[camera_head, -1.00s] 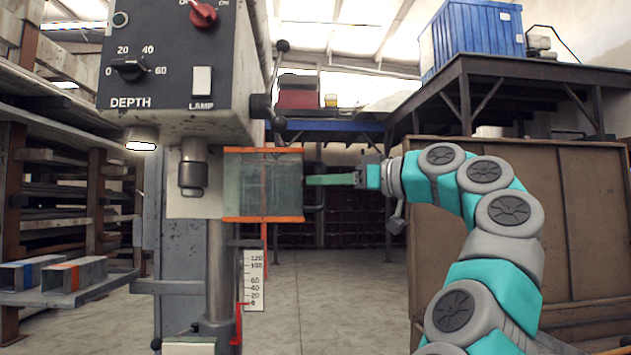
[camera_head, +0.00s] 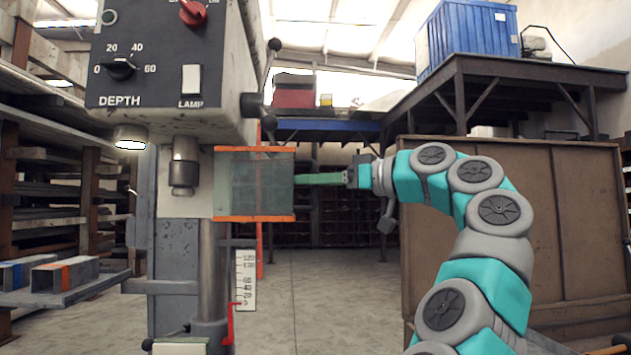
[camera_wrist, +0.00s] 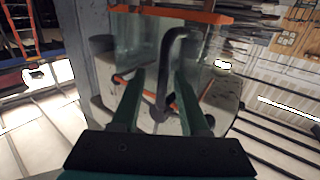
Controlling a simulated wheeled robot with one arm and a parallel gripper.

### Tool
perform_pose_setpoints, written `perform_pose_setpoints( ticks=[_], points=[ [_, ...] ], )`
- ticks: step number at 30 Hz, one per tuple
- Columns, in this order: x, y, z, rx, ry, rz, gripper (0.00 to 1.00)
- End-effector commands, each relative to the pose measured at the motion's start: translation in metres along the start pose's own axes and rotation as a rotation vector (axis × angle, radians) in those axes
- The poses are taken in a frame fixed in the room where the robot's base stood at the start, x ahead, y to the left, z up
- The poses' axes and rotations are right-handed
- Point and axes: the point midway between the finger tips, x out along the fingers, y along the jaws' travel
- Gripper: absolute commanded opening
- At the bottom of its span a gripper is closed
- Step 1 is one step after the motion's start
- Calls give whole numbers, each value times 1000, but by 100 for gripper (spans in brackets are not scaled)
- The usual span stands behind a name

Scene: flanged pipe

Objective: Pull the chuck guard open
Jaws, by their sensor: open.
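The chuck guard (camera_head: 235,185) is a clear panel with orange strips along its top and bottom, in front of the drill press column. In the wrist view the guard (camera_wrist: 215,55) fills the upper middle, with its orange strip at the top. A dark bent bar (camera_wrist: 168,62), looking like a handle, shows between my fingers; I cannot tell if they touch it. My gripper (camera_head: 298,180) is at the guard's right edge, its green fingers pointing left. In the wrist view my gripper (camera_wrist: 160,78) is open, with its two fingers apart.
The drill press head (camera_head: 165,65) with depth knob and lamp switch hangs above the guard. A lever with a dark knob (camera_head: 252,105) sticks out just above it. A brown cabinet (camera_head: 570,220) stands behind my arm at right. The floor (camera_head: 320,290) below is clear.

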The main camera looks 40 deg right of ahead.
Motion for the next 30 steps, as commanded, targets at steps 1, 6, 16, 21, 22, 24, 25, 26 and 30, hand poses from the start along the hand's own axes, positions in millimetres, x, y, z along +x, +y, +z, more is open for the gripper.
perform_pose_setpoints(
  ticks=[1, 6, 16, 21, 22, 24, 25, 26, 30],
  points=[
    [0, 0, 0, 0, 0, 0, 44],
    [-8, 0, -1, 0, 1, 1, 44],
    [-57, 1, -2, 1, 3, 2, 44],
    [-76, 0, -1, 0, 0, 0, 44],
    [-77, 0, -1, 0, 0, 0, 44],
    [-78, 0, 0, 0, 0, -1, 44],
    [-78, 0, 0, 0, 0, -1, 44],
    [-78, 0, 0, 0, -1, -1, 44],
    [-78, 0, 0, 0, 0, -1, 44]
  ],
)
